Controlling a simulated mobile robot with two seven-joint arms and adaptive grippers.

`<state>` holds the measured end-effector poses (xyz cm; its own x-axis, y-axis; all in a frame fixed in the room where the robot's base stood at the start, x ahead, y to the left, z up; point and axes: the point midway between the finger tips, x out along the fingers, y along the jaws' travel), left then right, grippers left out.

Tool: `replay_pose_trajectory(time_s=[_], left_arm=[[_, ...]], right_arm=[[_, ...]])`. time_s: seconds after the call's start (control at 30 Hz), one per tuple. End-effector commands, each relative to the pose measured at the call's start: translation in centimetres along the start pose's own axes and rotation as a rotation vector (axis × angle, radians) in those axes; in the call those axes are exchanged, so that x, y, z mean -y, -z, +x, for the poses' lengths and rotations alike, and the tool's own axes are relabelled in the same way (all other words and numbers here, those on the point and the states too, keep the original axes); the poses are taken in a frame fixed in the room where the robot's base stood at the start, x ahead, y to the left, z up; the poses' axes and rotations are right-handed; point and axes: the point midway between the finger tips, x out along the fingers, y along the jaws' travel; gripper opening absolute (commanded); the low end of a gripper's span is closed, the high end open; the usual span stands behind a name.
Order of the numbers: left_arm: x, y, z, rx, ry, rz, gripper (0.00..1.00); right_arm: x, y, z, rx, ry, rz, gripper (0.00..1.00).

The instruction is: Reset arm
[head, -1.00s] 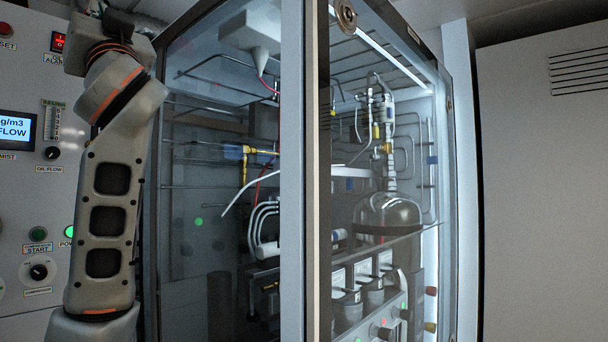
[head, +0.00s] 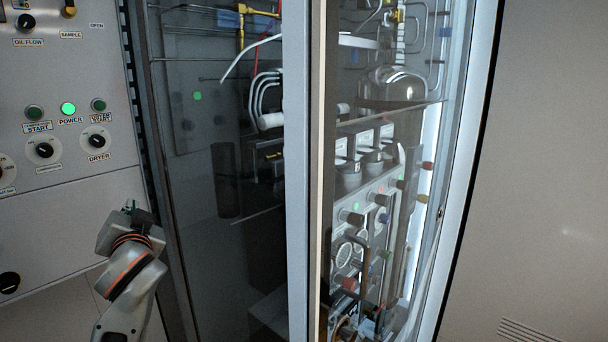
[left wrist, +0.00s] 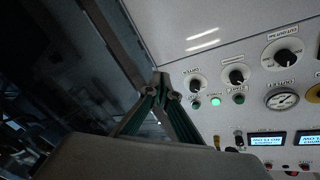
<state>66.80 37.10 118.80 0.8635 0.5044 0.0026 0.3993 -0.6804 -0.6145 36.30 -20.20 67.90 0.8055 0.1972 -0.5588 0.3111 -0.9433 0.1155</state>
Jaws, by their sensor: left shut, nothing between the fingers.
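My left arm comes in at the lower left of the head view, in front of the control panel (head: 60,195). Its wrist is upright, and the end with my left gripper (head: 131,208) shows small and mostly hidden behind the wrist. In the left wrist view the two fingers of my left gripper (left wrist: 161,84) run together at their tips. They are shut, with nothing between them. The panel (left wrist: 225,45) with its knobs and lit buttons lies beyond them to the right. My right gripper is in neither view.
A glass-fronted cabinet (head: 298,170) with a thick post fills the middle of the head view, close to the right of my left arm. Inside are a glass flask (head: 392,84), tubing and valves. A plain wall (head: 540,170) stands at right.

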Motion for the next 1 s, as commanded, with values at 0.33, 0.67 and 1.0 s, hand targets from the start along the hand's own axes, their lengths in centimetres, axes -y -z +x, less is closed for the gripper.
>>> replay_pose_trajectory(time_s=[0.33, 0.67, 1.0], left_arm=[[-8.5, -20.4, -9.4, 0.254, -0.271, 0.225, 0.00], [-10.6, -33.4, -21.1, 0.440, -0.506, 0.400, 0.00], [-11.7, -39.1, -28.6, 0.516, -0.666, 0.464, 0.00]], right_arm=[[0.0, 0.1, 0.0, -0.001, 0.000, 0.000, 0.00], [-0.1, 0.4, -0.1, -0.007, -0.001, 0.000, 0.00], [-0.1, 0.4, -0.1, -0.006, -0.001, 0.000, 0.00]])
